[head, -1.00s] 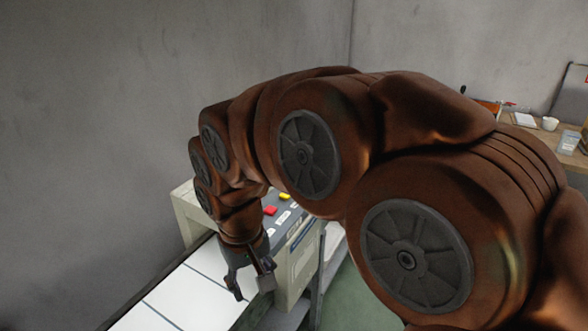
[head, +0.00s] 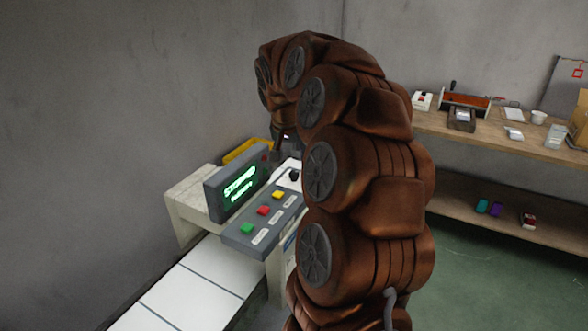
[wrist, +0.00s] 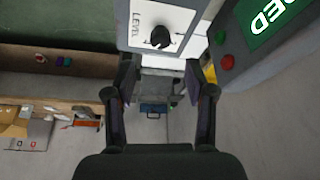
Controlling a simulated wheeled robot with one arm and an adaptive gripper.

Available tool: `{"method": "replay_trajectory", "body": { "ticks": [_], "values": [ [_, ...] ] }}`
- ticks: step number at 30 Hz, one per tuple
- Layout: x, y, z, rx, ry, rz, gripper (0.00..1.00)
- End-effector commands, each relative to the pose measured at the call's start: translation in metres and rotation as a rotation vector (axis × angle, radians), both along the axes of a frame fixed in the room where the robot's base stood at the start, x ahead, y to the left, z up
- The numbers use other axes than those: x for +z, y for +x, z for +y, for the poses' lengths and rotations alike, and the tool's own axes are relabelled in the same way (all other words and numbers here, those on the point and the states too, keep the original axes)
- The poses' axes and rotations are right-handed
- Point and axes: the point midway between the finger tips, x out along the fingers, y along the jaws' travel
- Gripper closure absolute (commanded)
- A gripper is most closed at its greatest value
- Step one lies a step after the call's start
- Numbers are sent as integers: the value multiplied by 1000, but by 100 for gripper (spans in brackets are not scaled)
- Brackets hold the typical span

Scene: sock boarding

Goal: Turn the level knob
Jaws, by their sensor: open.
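The level knob (wrist: 160,37) is a black knob on a white plate marked LEVEL, at the top middle of the wrist view. In the head view the dark knob (head: 294,175) shows on a white panel behind the button console, close to my arm. My gripper (wrist: 162,68) is open and empty, its two fingers apart with the knob just beyond the gap between their tips. They do not appear to touch it. In the head view my gripper (head: 281,148) is small, dark and partly hidden by my arm, above and behind the console.
A screen (head: 240,188) with green text reading STOPPED stands beside the knob. The console (head: 285,221) has green, red and yellow buttons. A white-panelled conveyor (head: 190,296) runs to the front. A wooden shelf (head: 480,135) with small items stands at right.

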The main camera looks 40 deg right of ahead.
Motion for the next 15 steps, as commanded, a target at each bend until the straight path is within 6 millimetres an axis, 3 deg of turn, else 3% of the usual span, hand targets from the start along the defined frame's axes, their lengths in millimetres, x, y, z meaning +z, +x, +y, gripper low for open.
{"method": "replay_trajectory", "body": {
  "ticks": [15],
  "values": [
    [-60,13,-19,3,3,5,45]
  ]
}}
